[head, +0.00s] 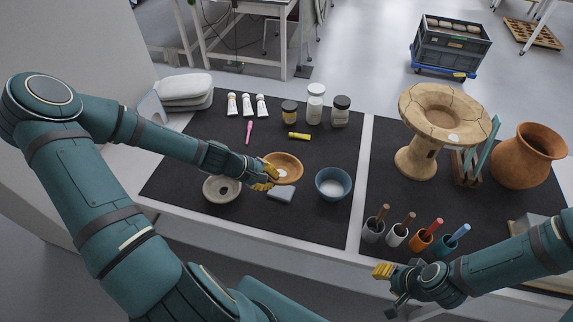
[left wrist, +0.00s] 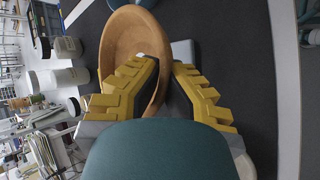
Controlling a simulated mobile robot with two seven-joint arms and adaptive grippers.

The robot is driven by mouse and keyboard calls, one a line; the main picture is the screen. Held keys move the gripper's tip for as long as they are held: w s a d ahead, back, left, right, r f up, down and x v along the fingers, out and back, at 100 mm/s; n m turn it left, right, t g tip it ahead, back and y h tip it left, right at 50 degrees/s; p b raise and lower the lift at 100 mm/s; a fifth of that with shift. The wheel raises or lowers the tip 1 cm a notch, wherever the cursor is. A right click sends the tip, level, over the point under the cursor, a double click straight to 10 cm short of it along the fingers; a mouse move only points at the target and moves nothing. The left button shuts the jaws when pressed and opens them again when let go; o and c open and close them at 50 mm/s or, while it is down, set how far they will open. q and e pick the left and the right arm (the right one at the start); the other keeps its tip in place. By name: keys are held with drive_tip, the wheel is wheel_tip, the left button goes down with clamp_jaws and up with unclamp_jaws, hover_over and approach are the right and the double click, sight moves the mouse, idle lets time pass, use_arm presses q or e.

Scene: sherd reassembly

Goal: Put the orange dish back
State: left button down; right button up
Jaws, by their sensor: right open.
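The orange dish (head: 284,165) is on or just above the black mat, left of the blue bowl (head: 333,184); I cannot tell if it touches the mat. A small pale spot shows inside it. My left gripper (head: 271,174) is at its near-left rim. In the left wrist view the dish (left wrist: 122,38) fills the upper middle. The yellow fingers (left wrist: 167,70) are close together with the rim between them, one inside, one outside. My right gripper (head: 384,290) is open and empty near the front edge, by the tool cups.
A grey ring-shaped dish (head: 222,189) and a grey-blue block (head: 281,194) lie close to my left gripper. Jars (head: 315,104), tubes and a yellow marker stand or lie behind. Right are a cracked pedestal vessel (head: 440,115), a clay pot (head: 527,157) and tool cups (head: 397,235).

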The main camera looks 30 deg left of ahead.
sight(296, 175)
use_arm(q)
drive_tip(key=shift+r, duration=0.4)
drive_tip(key=shift+w+d, duration=0.35)
drive_tip(key=shift+d, duration=0.1)
drive_tip(key=w+d+n, duration=0.1)
drive_tip(key=w+d+r+n+t+y, duration=0.1)
drive_tip(key=w+d, duration=0.1)
drive_tip(key=w+d+r+n+y, duration=0.1)
drive_tip(key=shift+w+d+n+t, duration=0.25)
drive_tip(key=shift+d+n+t, duration=0.05)
drive_tip(key=w+d+r+n+y, duration=0.3)
drive_tip(key=d+r+n+y, duration=0.1)
drive_tip(key=d+r, duration=0.1)
drive_tip(key=shift+n+t, duration=0.4)
drive_tip(key=shift+n, duration=0.1)
drive_tip(key=shift+s+d+f+v, duration=0.1)
drive_tip(key=shift+d+v, duration=0.05)
drive_tip(key=shift+v, duration=0.6)
drive_tip(key=shift+s+d+f+v, duration=0.1)
drive_tip(key=shift+v, duration=0.65)
drive_tip(key=shift+s+d+f+v, duration=0.1)
drive_tip(key=shift+d+v, duration=0.05)
drive_tip(key=shift+v, duration=0.6)
